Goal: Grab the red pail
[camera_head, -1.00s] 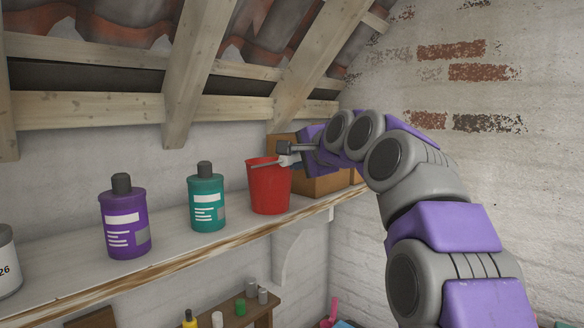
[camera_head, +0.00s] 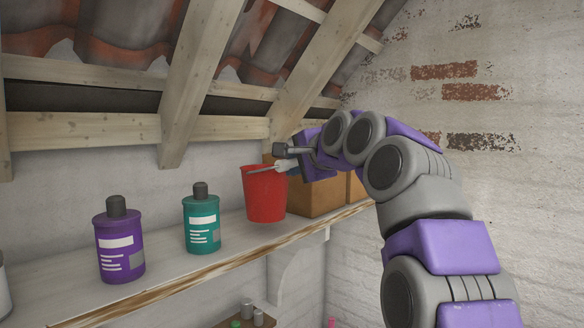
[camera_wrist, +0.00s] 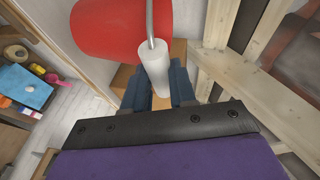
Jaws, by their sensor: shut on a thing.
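My gripper (camera_head: 289,160) reaches in from the right at the height of the pail's rim. In the wrist view its blue fingers (camera_wrist: 158,88) are shut on the white grip (camera_wrist: 155,62) of the pail's wire handle. The pail's red body (camera_wrist: 112,28) fills the upper left of that view. The far side of the pail is hidden.
A teal bottle (camera_head: 201,222) and a purple bottle (camera_head: 119,243) stand on the shelf (camera_head: 180,268) left of the pail. The cardboard box (camera_head: 313,198) is close behind and right. Sloping roof beams (camera_head: 310,75) are close above. A lower bench holds small bottles.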

